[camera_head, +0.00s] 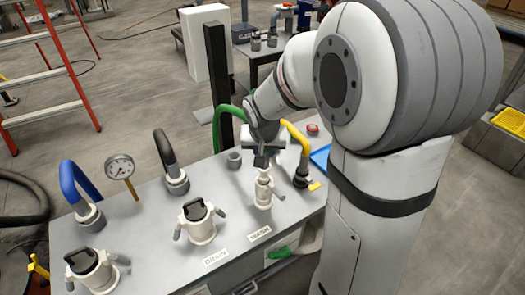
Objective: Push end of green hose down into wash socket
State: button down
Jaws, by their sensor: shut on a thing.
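The green hose (224,117) rises from behind the bench in an arc and passes behind my wrist. My gripper (262,161) points down, directly above the wash socket, and is shut on the hose's end part, which is mostly hidden by my wrist and fingers. The wash socket (263,194) is a white fitting with side levers, behind the WASH label (259,233). A pale piece shows between the fingers and the socket's top. I cannot tell whether the hose end is inside the socket or just above it.
A drain socket (201,228) with a black top stands to the left, and a similar fitting (92,268) farther left. Blue (72,178), black (162,148) and yellow (301,140) hoses stand along the back. A grey collar (234,158) and a gauge (120,167) are also there.

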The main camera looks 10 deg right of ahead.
jog(key=shift+f+b, duration=2.2)
jog(key=shift+f, duration=0.05)
jog(key=c, duration=1.1)
grip_release()
jog(key=shift+o, duration=0.2)
jog(key=d+v, duration=0.1)
jog(key=v, duration=0.7)
jog(key=s+r+n+g+p, duration=0.1)
jog(key=s+p, duration=0.1)
jog(key=s, duration=0.7)
jog(key=s+r+n+y+p, duration=0.1)
jog(key=s+r+n+p, duration=0.1)
jog(key=s, duration=0.7)
jog(key=shift+a+r+g+p, duration=0.25)
jog(key=shift+g+p, duration=0.15)
jog(key=shift+p, duration=0.15)
